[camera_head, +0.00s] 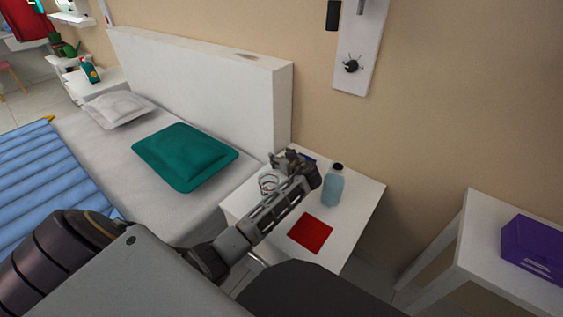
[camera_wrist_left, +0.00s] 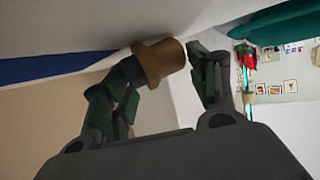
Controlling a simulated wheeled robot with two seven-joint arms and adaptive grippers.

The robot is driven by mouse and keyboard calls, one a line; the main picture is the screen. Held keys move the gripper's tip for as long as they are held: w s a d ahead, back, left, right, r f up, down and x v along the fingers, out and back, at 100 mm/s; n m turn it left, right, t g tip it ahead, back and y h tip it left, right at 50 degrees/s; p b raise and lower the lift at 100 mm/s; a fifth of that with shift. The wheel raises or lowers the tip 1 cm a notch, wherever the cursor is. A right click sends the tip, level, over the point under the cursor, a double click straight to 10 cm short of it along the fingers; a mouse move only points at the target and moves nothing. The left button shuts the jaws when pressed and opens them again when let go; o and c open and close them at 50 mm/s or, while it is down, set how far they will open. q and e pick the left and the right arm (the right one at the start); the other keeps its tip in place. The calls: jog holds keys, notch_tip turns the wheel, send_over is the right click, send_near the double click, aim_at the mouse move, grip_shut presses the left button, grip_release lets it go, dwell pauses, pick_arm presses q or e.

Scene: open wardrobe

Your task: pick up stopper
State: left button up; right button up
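The brown, cork-like stopper (camera_wrist_left: 158,62) sits between my left fingertips in the left wrist view, its wide end toward the right-hand finger. My left gripper (camera_wrist_left: 163,66) has both fingers bent inward and apart by about the stopper's length; they appear to touch it and to be shut on it. In the head view my left gripper (camera_head: 292,162) is over the back part of the white bedside table (camera_head: 345,232), and the stopper cannot be made out there. Whether the stopper clears the surface beneath is unclear. My right gripper is not in view.
A blue bottle with a dark cap (camera_head: 333,186) stands just right of my left gripper. A red square (camera_head: 311,233) lies on the table in front, and a glass-like round object (camera_head: 268,183) is left. The headboard (camera_head: 215,85) and wall are close behind.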

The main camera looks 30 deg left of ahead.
pick_arm(q)
jog(key=c, duration=0.4)
jog(key=shift+o, duration=0.2)
jog(key=shift+r, duration=0.1)
jog(key=shift+r, duration=0.5)
notch_tip(320, 180, up, 3)
jog(key=shift+r+p, duration=0.2)
jog(key=shift+p, duration=0.6)
notch_tip(320, 180, up, 4)
jog(key=shift+r+p, duration=0.25)
jog(key=shift+p, duration=0.35)
jog(key=shift+r, duration=0.45)
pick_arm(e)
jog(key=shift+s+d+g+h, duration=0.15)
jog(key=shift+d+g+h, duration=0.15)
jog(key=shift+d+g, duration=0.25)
